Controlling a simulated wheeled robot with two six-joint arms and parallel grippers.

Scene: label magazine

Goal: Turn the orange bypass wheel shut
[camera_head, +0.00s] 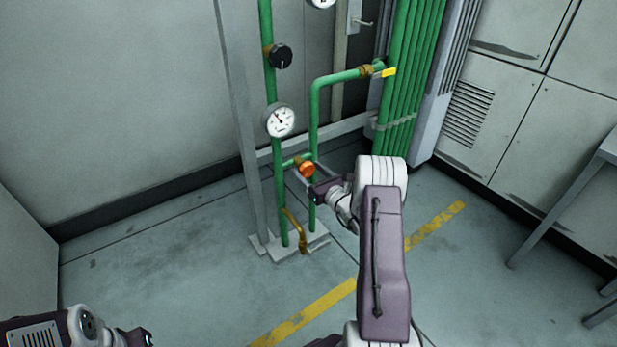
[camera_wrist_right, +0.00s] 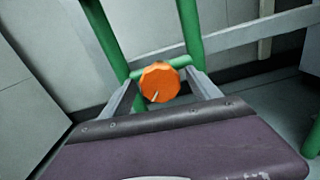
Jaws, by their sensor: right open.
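The orange bypass wheel (camera_head: 307,170) sits on a short green cross pipe between two upright green pipes. In the right wrist view the wheel (camera_wrist_right: 160,82) is faceted, with a pale pointer mark toward its lower left. My right gripper (camera_head: 304,177) is open at the wheel. In the right wrist view its two grey fingers (camera_wrist_right: 162,95) stand on either side of the wheel; I cannot tell whether they touch it. My left arm's end (camera_head: 140,338) shows at the lower left edge; its fingers are not clearly visible.
A white gauge (camera_head: 281,120) and a black knob (camera_head: 280,56) are on the left pipe. A yellow-handled valve (camera_head: 388,72) is above right. A grey post (camera_head: 238,110) stands left of the pipes. A grey table (camera_head: 608,148) is at the right. The floor at left is clear.

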